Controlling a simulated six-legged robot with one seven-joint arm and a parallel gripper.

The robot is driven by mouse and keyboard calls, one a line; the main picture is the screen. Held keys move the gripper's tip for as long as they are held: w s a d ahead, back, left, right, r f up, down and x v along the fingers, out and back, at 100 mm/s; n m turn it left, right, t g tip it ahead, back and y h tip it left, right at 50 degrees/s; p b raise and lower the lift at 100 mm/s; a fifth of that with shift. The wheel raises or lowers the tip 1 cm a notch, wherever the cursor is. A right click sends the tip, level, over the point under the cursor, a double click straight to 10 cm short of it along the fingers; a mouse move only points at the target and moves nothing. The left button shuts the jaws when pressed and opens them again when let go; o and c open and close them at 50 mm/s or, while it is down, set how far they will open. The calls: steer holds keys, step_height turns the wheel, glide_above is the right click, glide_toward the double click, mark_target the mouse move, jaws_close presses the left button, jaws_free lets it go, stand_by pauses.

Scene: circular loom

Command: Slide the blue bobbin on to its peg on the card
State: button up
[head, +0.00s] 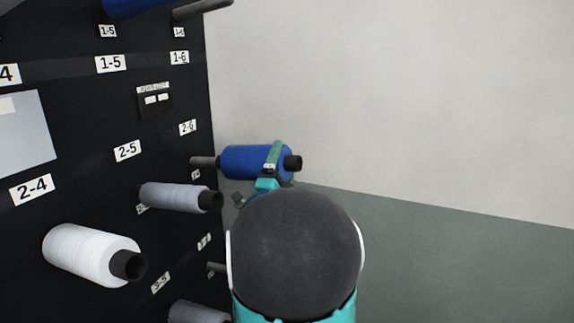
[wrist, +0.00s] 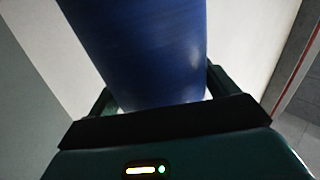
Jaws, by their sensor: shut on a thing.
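The blue bobbin (head: 246,162) lies level beside the black card (head: 80,190) in the head view, its dark core end pointing right. The grey peg (head: 203,161) under the 2-6 label stands out from the card and runs up to the bobbin's left end. The two look in line; I cannot tell how far the peg is inside. My gripper (head: 273,158) is shut around the bobbin near its right end, mostly hidden behind my arm. In the wrist view the bobbin (wrist: 145,50) fills the space between the fingers of my gripper (wrist: 160,92).
Below are a grey bobbin (head: 172,197) and a white bobbin (head: 85,253) on their pegs, with another grey one (head: 198,312) at the bottom edge. A bare peg end (head: 216,267) shows beside my arm. Another blue bobbin (head: 135,7) is at the top.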

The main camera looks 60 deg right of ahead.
mark_target(253, 164)
steer(key=shift+w+a+f, duration=0.1)
steer(key=shift+w+a, duration=0.05)
steer(key=shift+w, duration=0.6)
steer(key=shift+w+a+f, duration=0.1)
steer(key=shift+w, duration=0.6)
steer(key=shift+w+a+f, duration=0.15)
steer(key=shift+w+a, duration=0.05)
steer(key=shift+w, duration=1.05)
steer(key=shift+w+a+f, duration=0.1)
steer(key=shift+w+a, duration=0.1)
steer(key=shift+w, duration=1.25)
steer(key=o, duration=1.5)
steer(key=shift+a+f, duration=0.1)
steer(key=shift+f, duration=0.15)
steer(key=v, duration=1.3)
steer(key=shift+a+f, duration=0.15)
steer(key=shift+a, duration=0.1)
